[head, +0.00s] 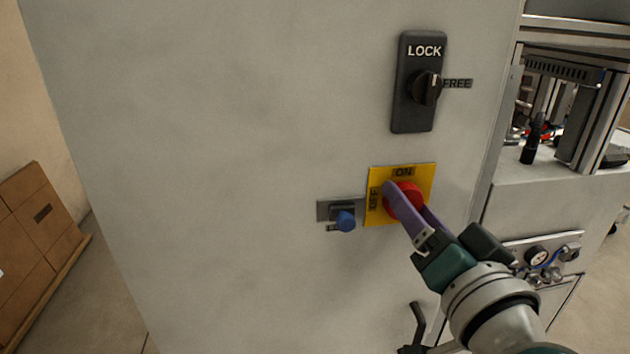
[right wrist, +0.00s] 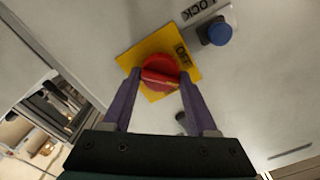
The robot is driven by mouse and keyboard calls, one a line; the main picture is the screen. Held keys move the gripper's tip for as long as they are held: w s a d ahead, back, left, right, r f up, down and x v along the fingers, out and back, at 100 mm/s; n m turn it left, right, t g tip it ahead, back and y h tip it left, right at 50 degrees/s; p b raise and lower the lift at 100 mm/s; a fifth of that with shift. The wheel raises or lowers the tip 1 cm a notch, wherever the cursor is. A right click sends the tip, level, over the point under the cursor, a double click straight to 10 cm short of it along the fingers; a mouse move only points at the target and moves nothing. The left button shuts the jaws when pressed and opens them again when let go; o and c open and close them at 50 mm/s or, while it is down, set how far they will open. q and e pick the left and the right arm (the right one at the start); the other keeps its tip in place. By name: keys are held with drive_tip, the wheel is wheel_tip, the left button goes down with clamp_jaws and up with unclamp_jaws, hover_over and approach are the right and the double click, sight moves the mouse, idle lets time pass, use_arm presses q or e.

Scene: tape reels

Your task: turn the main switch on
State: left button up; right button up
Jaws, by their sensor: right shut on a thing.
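The main switch is a red rotary knob (head: 404,192) on a yellow plate (head: 429,172) marked ON at the top and OFF at the left, on a grey cabinet face. My right gripper (head: 407,197) has its purple fingers on either side of the knob and is shut on it. In the right wrist view the red knob (right wrist: 160,73) sits between the fingertips (right wrist: 160,79), in front of the yellow plate (right wrist: 140,52); the OFF label shows there. The fingers partly cover the knob in the head view, so I cannot tell which label it points to. My left gripper is not in view.
A blue knob (head: 346,221) sits just left of the yellow plate. A black LOCK/FREE switch (head: 410,112) is above. Machinery and a gauge panel (head: 515,248) are at right. Brown boxes (head: 35,235) stand at far left. The cabinet face (head: 230,150) left of the switches is clear.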

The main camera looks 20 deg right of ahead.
drive_tip(key=shift+d+f+m+b, duration=0.1)
drive_tip(key=shift+m+b, duration=0.2)
drive_tip(key=shift+m, duration=3.9)
drive_tip(key=o, duration=1.4)
